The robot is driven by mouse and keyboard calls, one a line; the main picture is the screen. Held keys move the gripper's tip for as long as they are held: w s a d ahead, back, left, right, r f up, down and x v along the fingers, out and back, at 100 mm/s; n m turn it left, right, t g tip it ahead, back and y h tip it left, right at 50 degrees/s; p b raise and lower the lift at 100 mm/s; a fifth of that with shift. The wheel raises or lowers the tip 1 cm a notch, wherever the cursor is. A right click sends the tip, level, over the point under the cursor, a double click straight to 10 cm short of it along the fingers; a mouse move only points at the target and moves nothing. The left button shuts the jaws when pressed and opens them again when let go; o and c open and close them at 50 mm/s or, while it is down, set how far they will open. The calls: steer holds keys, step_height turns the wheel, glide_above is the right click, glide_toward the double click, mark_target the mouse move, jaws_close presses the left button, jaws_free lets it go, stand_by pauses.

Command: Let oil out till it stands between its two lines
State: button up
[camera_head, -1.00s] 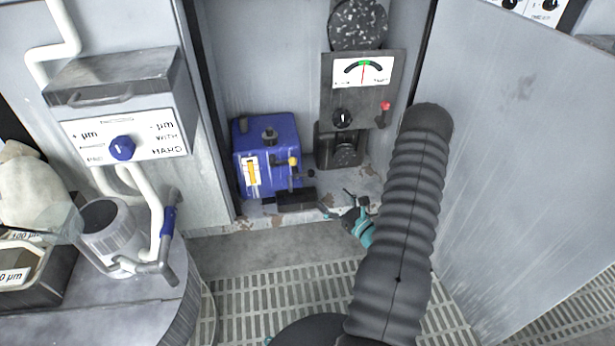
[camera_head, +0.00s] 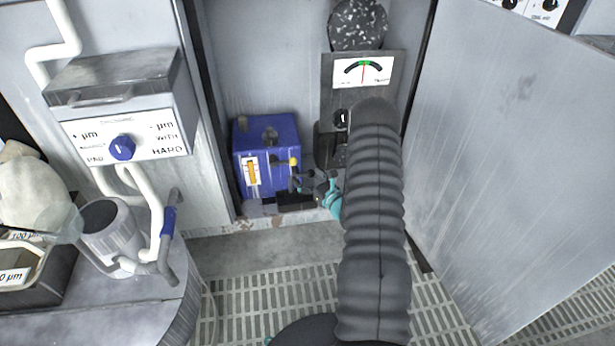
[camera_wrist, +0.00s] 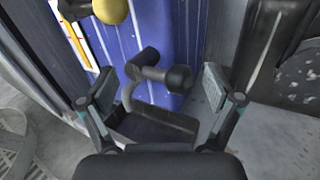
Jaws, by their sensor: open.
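The blue oil tank (camera_head: 268,150) stands on the cabinet floor. The gauge is partly cut off in the wrist view (camera_wrist: 72,32). A dark drain tap with a round-ended handle (camera_wrist: 165,76) sticks out of the tank's front, above a black tray (camera_wrist: 155,128). A yellow knob (camera_head: 293,162) sits higher on the front. My gripper (camera_head: 314,184) is open and empty at the tap. In the wrist view its fingers stand on either side of the tap.
A gauge panel (camera_head: 362,90) with a dial and knob stands behind my arm. The open cabinet door (camera_head: 510,160) is to the right. A bench with a metal cup (camera_head: 108,232) and pipes is at left. The grated floor in front is clear.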

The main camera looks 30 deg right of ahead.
steer(key=c, duration=1.2)
steer(key=shift+a+r+n+g+h, duration=0.1)
steer(key=shift+r+n+g+h, duration=0.25)
steer(key=shift+n, duration=0.55)
steer(key=shift+c, duration=0.2)
steer(key=shift+w+a+r+n+g+b, duration=0.1)
steer(key=shift+a+r+n+g+b, duration=0.1)
steer(key=shift+n+g, duration=0.25)
steer(key=shift+a+r+n+g+b, duration=0.1)
steer(key=shift+r+n+g, duration=0.1)
steer(key=shift+n, duration=0.45)
steer(key=o, duration=1.2)
steer(key=shift+a, duration=0.1)
steer(key=shift+o, duration=0.2)
steer(key=shift+d, duration=0.3)
steer(key=shift+s+d, duration=0.1)
steer(key=shift+s, duration=0.15)
steer(key=v, duration=1.1)
steer(key=shift+s+a, duration=0.2)
steer(key=shift+s, duration=0.1)
